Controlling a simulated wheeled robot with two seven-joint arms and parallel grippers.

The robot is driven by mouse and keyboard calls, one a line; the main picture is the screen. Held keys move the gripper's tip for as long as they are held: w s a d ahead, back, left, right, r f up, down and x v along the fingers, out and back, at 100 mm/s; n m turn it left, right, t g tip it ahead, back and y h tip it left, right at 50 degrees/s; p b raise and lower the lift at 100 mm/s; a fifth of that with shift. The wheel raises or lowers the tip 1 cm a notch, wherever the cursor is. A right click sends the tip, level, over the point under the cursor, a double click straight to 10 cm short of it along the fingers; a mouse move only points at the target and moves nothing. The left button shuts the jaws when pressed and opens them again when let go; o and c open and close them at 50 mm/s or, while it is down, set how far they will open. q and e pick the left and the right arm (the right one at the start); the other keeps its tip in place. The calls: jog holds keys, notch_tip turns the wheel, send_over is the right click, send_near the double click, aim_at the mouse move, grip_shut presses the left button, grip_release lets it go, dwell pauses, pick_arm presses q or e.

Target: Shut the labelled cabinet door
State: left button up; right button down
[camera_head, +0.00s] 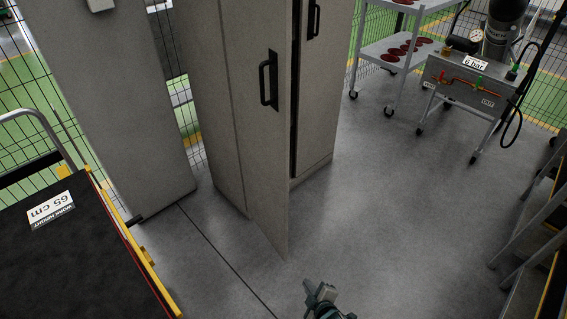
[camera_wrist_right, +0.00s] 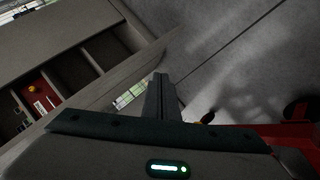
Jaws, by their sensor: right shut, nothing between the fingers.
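The tall grey-beige cabinet (camera_head: 318,130) stands in the upper middle of the head view. Its near door (camera_head: 262,150) stands open, swung out toward me, with a black bar handle (camera_head: 269,80) on its face. No label on the door is readable. My right gripper (camera_head: 319,290) is low in the head view, below and right of the door's bottom corner and apart from the handle. In the right wrist view its fingers (camera_wrist_right: 160,92) are together and empty, close to the edge of a beige panel (camera_wrist_right: 125,72). My left gripper is not in view.
In the right wrist view, open shelf compartments hold a red item (camera_wrist_right: 40,103). A black-topped work platform (camera_head: 80,255) with yellow edges is at lower left. A trolley (camera_head: 405,45) and a gas-bottle cart (camera_head: 465,80) stand at upper right. The floor (camera_head: 380,200) between is clear.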

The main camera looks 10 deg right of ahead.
jog(key=w+a+r+n+t, duration=0.2)
jog(key=w+r, duration=0.3)
jog(key=r, duration=0.6)
jog(key=w+a+r+n+t+y, duration=0.1)
jog(key=w+a+r+n+t, duration=0.1)
jog(key=w+r, duration=0.4)
jog(key=w+a+r+n+t+y, duration=0.1)
jog(key=w+r, duration=0.5)
jog(key=r, duration=0.9)
jog(key=a+n+t, duration=0.1)
jog(key=n+t, duration=0.1)
jog(key=n, duration=0.1)
jog(key=shift+a+r+b, duration=0.2)
jog(key=shift+r+b, duration=0.1)
jog(key=shift+b, duration=0.05)
jog(key=shift+w, duration=0.1)
